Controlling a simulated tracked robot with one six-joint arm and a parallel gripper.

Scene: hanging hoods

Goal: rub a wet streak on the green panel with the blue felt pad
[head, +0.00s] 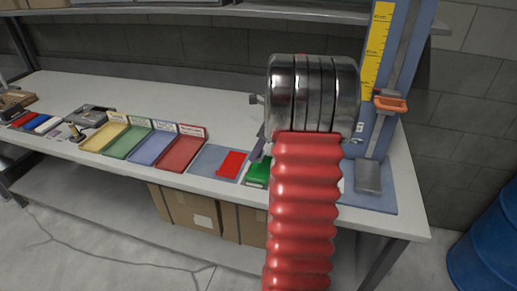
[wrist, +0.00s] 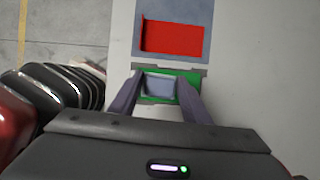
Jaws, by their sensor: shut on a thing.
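The green panel (head: 258,172) lies on the bench near its front edge, just right of a red panel. In the wrist view the green panel (wrist: 155,73) shows around and between my fingers. My gripper (wrist: 161,86) is shut on a grey-blue block, the blue felt pad (wrist: 160,82), held over the green panel. I cannot tell whether the pad touches it. No wet streak can be made out; the pad and fingers cover part of the panel. In the head view the pad is hidden and only a bit of my gripper (head: 263,146) shows.
A red panel (head: 231,164) lies on a blue-grey mat (head: 207,158). Yellow, green, blue and red trays (head: 180,152) stand farther left. A blue stand with a yellow scale (head: 379,45) rises at right. A red ribbed tube with chrome rings blocks the head view's middle.

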